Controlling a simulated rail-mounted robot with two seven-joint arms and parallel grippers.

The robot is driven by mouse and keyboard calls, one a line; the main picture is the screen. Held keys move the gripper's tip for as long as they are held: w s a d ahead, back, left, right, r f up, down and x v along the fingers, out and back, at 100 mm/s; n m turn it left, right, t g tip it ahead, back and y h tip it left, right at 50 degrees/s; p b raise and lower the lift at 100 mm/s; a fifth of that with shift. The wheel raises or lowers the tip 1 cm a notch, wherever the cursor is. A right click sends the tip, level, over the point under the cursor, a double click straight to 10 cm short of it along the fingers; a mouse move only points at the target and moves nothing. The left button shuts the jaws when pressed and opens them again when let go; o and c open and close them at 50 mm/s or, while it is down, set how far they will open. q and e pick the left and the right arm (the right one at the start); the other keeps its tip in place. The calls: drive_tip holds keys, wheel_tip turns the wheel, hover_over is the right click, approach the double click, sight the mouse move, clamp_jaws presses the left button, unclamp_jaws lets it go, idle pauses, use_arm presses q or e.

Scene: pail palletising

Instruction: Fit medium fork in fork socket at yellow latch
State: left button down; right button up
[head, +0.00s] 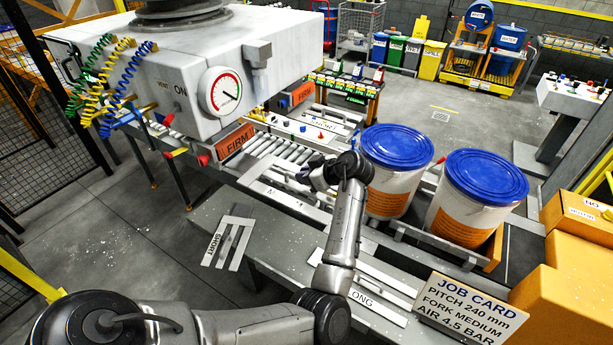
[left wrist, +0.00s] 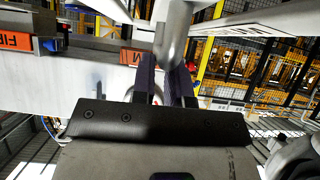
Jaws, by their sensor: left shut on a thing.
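My left gripper (head: 318,176) is over the right end of the rack by the rollers, near a white plate marked M (head: 270,190). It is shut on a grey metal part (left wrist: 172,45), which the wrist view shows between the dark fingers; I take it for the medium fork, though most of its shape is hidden. The big white lift head (head: 170,85) hangs at upper left, apart from the gripper. A small yellow piece (head: 177,152) shows under it, left of an orange FIRM label (head: 237,141). The socket opening cannot be made out. My right gripper is out of view.
The SHORT plate (head: 228,243) and the LONG plate (head: 365,298) lie on the grey bench. Two blue-lidded pails (head: 397,147) (head: 486,178) stand right of the gripper. A job card (head: 465,305) reads FORK MEDIUM. Coiled hoses (head: 105,85) hang at the head's left.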

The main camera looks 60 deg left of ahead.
use_arm(q)
drive_tip(key=shift+s+a+r, duration=0.1)
drive_tip(key=shift+s+a, duration=0.1)
drive_tip(key=shift+a, duration=0.25)
drive_tip(key=shift+w+d+b, duration=0.15)
drive_tip(key=shift+d+b, duration=0.1)
drive_tip(key=shift+b, duration=0.25)
idle(2.0)
